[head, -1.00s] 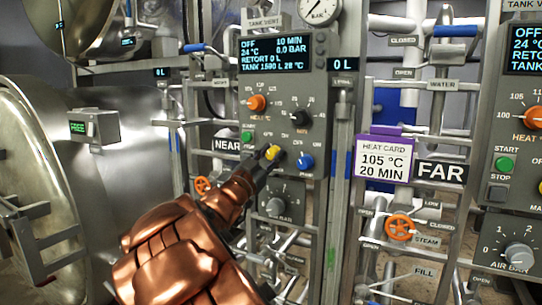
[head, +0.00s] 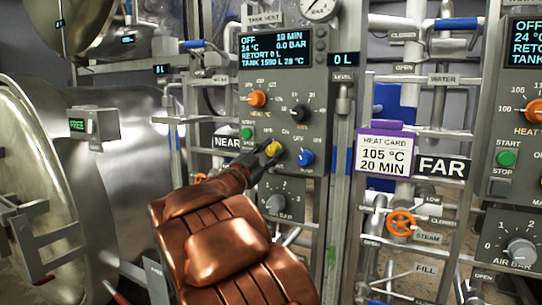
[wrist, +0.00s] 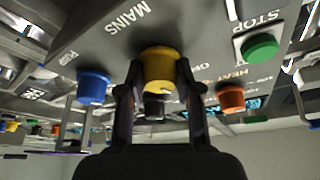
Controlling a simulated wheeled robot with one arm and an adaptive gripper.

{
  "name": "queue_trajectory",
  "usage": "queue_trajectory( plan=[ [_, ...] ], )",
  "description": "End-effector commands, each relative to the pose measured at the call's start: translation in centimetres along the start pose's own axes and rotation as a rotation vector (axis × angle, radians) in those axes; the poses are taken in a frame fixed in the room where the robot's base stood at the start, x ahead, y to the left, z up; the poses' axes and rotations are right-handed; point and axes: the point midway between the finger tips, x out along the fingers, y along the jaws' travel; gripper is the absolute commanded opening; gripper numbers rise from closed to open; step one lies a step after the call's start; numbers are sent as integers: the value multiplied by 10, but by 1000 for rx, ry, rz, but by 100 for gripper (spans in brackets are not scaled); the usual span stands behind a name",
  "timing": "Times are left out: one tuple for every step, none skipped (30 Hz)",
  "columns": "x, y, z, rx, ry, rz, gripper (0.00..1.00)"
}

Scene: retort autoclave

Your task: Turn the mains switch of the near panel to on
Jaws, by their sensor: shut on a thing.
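The near panel (head: 315,120) stands in the middle of the head view, beside a NEAR label. Its display (head: 275,48) reads OFF, 10 MIN, 24 °C, 0.0 BAR. The mains switch is a yellow knob (head: 275,147) low on this panel, between a green button and a blue knob. In the wrist view the yellow knob (wrist: 160,66) sits between my two fingers, beside the MAINS lettering. My gripper (head: 268,151) is shut on it; the fingers (wrist: 158,88) hold its sides. The knob's pointer position cannot be made out.
Close to the fingers are a blue knob (head: 305,157), a green button (head: 247,133), a black knob (head: 299,116) and an orange heat knob (head: 257,98). The far panel (head: 500,215) and a purple-edged heat card (head: 384,158) are at right. A steel vessel door (head: 30,180) stands at left.

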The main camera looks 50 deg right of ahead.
Motion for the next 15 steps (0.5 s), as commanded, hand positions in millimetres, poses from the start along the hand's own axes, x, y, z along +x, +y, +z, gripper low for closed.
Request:
queue_trajectory(
  plan=[
    [-2, 1, 3, 38, -4, 15, 0],
    [-2, 1, 3, 60, -2, 25, 0],
    [-2, 1, 3, 90, -2, 36, 0],
    [-2, 1, 3, 114, -3, 46, 0],
    [-2, 0, 3, 138, -3, 54, 0],
    [-2, 1, 3, 170, -3, 69, 0],
    [-2, 1, 3, 193, -2, 79, 0],
    [-2, 1, 3, 217, -1, 89, 0],
    [-2, 1, 3, 250, -2, 104, 0],
    [-2, 1, 3, 277, -3, 113, 0],
    [-2, 1, 4, 304, -4, 126, 0],
    [-2, 1, 3, 339, -3, 140, 0],
    [-2, 1, 3, 364, -2, 150, 0],
    [-2, 1, 3, 388, -2, 161, 0],
    [-2, 1, 3, 419, -1, 175, 0]
  ],
)
